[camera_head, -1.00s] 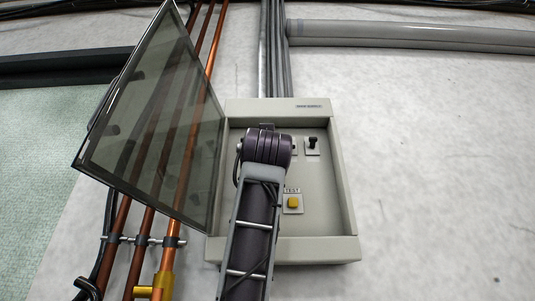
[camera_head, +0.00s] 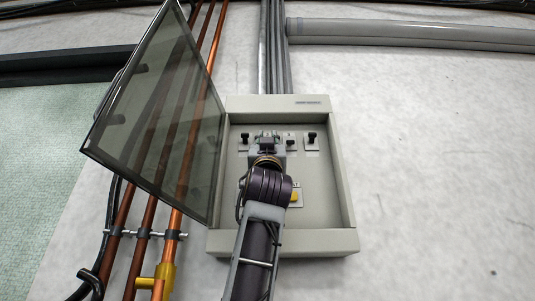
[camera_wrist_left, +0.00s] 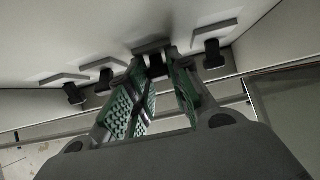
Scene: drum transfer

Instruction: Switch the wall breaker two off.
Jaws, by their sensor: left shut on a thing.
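The grey wall box (camera_head: 346,190) is open and holds a row of small black breaker levers. The leftmost lever (camera_head: 243,139) and two levers on the right (camera_head: 290,142), (camera_head: 311,138) show in the head view. The second from the left is hidden behind my left gripper (camera_head: 267,142). In the wrist view my left gripper (camera_wrist_left: 157,88) has its green-padded fingers on either side of a black lever (camera_wrist_left: 154,62), shut on it. Whether that lever is up or down is hard to tell. My right gripper is out of view.
The glass door (camera_head: 150,120) stands swung open on the left of the box. A yellow button (camera_head: 295,197) sits below the levers, partly behind my arm. Copper pipes (camera_head: 150,220) run up the wall at left.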

